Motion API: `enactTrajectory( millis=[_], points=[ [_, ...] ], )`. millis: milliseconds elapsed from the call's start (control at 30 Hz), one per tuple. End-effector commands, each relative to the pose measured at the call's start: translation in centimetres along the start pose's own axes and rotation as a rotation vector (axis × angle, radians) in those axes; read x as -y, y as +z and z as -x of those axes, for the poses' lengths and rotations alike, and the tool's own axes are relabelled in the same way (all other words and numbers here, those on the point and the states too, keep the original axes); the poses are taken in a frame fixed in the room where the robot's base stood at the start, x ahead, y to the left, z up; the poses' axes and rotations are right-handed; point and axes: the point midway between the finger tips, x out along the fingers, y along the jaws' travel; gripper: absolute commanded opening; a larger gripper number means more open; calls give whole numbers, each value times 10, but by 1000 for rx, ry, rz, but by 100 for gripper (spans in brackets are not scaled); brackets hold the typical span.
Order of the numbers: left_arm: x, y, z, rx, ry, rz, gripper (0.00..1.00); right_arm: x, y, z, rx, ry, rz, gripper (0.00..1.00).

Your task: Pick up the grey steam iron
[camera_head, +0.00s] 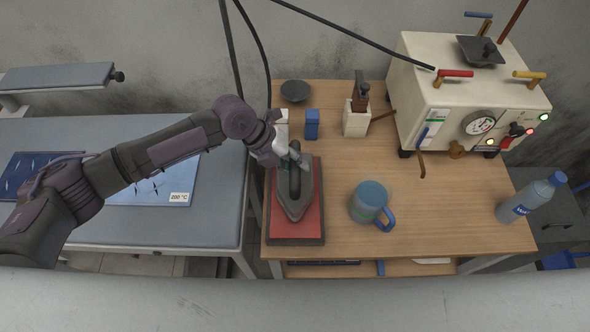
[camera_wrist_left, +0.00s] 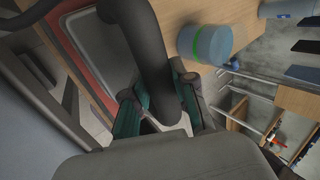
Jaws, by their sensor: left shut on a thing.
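The grey steam iron (camera_head: 295,202) sits on a red pad with a dark rim (camera_head: 312,222) at the left of the wooden table. Its tip points toward the near edge in the head view. My left gripper (camera_head: 296,165) is shut on the iron's dark handle. The left wrist view shows the black handle (camera_wrist_left: 150,60) between the green-padded fingers (camera_wrist_left: 160,108). The iron's grey body shows beside the handle in that view. I cannot tell whether the iron is lifted off the pad. My right gripper is not in view.
A mug with a blue handle (camera_head: 370,202) stands right of the iron. A blue box (camera_head: 312,124), a white holder (camera_head: 356,122) and a dark dish (camera_head: 295,90) stand behind. A steam boiler (camera_head: 465,100) is at back right, a water bottle (camera_head: 532,197) at the right edge.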

Motion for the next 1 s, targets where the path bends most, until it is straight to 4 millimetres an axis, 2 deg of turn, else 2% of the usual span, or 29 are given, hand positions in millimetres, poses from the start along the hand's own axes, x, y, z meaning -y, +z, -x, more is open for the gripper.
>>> enactTrajectory(
  millis=[167, 367, 700, 1000],
  points=[
    [17, 2, 17, 8, -12, -9, 0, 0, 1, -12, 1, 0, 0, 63],
    [47, -1, 14, 6, -14, -10, 0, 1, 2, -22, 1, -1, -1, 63],
    [113, -6, 11, 6, -14, -9, 0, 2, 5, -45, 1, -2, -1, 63],
    [145, -8, 11, 5, -12, -5, 0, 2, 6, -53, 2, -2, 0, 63]
  ],
)
